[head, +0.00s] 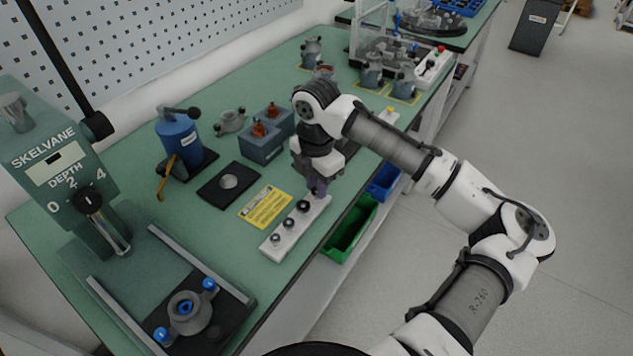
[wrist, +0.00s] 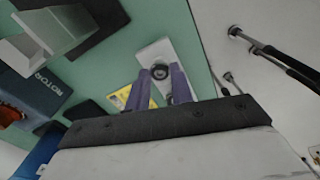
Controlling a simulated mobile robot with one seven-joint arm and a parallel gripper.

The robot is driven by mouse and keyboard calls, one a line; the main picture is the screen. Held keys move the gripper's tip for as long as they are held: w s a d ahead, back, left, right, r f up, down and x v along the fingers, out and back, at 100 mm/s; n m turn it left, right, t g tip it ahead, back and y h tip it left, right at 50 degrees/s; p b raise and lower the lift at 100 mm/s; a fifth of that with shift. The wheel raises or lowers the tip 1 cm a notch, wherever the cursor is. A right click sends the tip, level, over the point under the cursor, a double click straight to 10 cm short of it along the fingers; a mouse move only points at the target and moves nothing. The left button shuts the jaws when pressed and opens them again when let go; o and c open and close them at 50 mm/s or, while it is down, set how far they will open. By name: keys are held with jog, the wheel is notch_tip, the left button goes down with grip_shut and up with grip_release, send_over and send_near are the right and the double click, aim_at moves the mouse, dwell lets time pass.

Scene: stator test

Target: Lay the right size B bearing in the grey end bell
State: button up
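A white rack (head: 272,246) near the bench's front edge holds a row of small dark bearings (head: 289,224). My gripper (head: 318,192) points down over the rack's far end. In the wrist view, its two purple fingers (wrist: 160,74) are apart, with one dark ring-shaped bearing (wrist: 160,70) showing between their tips. I cannot tell whether they touch it. The rack also shows in the wrist view (wrist: 152,51). A grey flanged round part (head: 183,322), which looks like the end bell, sits in the fixture at front left, between blue knobs. The bearings' sizes are unreadable.
A yellow card (head: 265,207) and a black mat (head: 212,194) with a light grey disc lie left of the rack. A blue press (head: 178,140) and a blue-grey block (head: 262,150) stand behind. The Skelvane depth machine (head: 60,165) rises at left. Green bin (head: 350,232) below the edge.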

jog(key=shift+r, duration=0.15)
jog(key=shift+c, duration=0.2)
jog(key=shift+r+p, duration=1.45)
jog(key=shift+p, duration=0.05)
